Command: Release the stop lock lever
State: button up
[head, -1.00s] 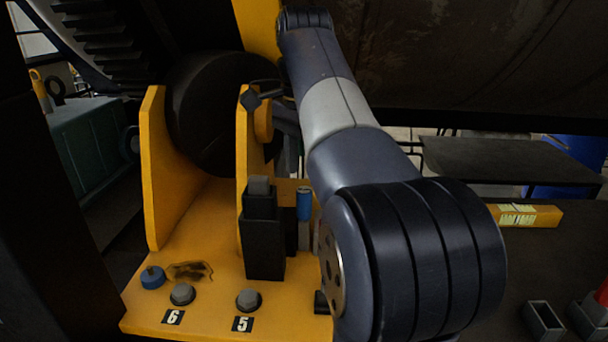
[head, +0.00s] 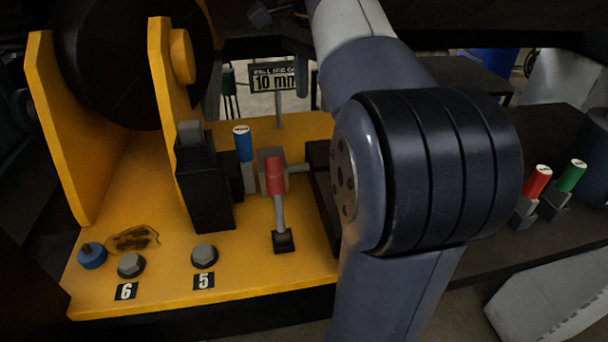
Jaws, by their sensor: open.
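A lever with a red grip (head: 275,176) stands on the yellow base plate (head: 240,277), on a grey stem with a dark foot. A lever with a blue grip (head: 243,144) stands behind it to the left. No label shows which of them is the stop lock lever. Part of my gripper (head: 276,13) shows at the top edge, dark, open and empty. In the picture it is well above both levers and apart from them. My arm covers the right end of the base plate.
A black block (head: 204,190) stands left of the levers, beside a yellow upright plate (head: 170,80). Bolts marked 6 (head: 131,265) and 5 (head: 204,256) and a blue knob (head: 92,255) sit in front. A "10 mm" sign (head: 275,78) stands behind. Red and green handles (head: 537,182) stand right.

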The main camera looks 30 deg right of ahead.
aim_at(274, 170)
jog(key=k+l, duration=0.2)
jog(key=l, duration=0.15)
jog(key=k+l, duration=0.15)
jog(key=l, duration=0.2)
jog(key=k+l+u, duration=0.1)
jog(key=l, duration=0.25)
jog(key=k, duration=0.1)
